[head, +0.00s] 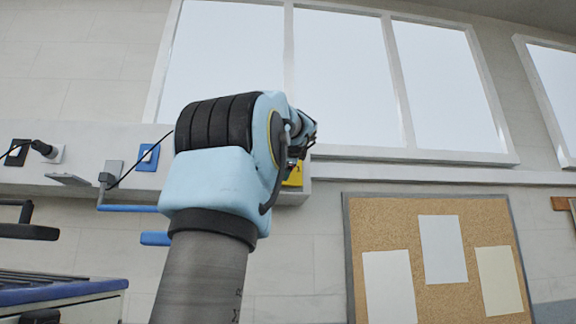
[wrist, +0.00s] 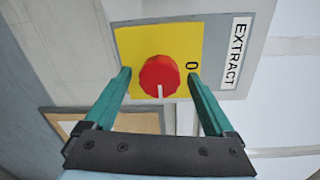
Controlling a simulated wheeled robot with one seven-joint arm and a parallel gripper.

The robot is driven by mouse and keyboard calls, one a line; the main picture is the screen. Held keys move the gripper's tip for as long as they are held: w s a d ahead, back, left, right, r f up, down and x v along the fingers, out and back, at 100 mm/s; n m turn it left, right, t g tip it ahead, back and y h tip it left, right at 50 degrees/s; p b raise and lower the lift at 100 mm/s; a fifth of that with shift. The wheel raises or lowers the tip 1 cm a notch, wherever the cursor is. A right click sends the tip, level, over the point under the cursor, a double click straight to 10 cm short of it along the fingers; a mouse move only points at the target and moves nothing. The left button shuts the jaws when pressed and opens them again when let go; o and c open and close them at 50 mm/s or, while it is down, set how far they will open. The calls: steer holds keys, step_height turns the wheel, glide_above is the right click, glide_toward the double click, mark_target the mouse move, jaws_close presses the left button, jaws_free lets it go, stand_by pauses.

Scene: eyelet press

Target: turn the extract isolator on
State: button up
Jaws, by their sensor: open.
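The extract isolator's round red knob (wrist: 160,76) sits on a yellow plate (wrist: 135,40) in the wrist view. A white "EXTRACT" label (wrist: 235,52) is beside it. No other position mark shows. My gripper (wrist: 159,76) is open, its teal fingers on either side of the knob with gaps visible. In the head view, part of the yellow plate (head: 294,176) shows behind my wrist; my gripper is mostly hidden there.
A cork board (head: 440,290) hangs at the lower right. Windows (head: 345,75) are above.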

steer(key=shift+s, duration=0.1)
steer(key=b+v, duration=0.5)
steer(key=v, duration=0.5)
steer(key=shift+s, duration=0.3)
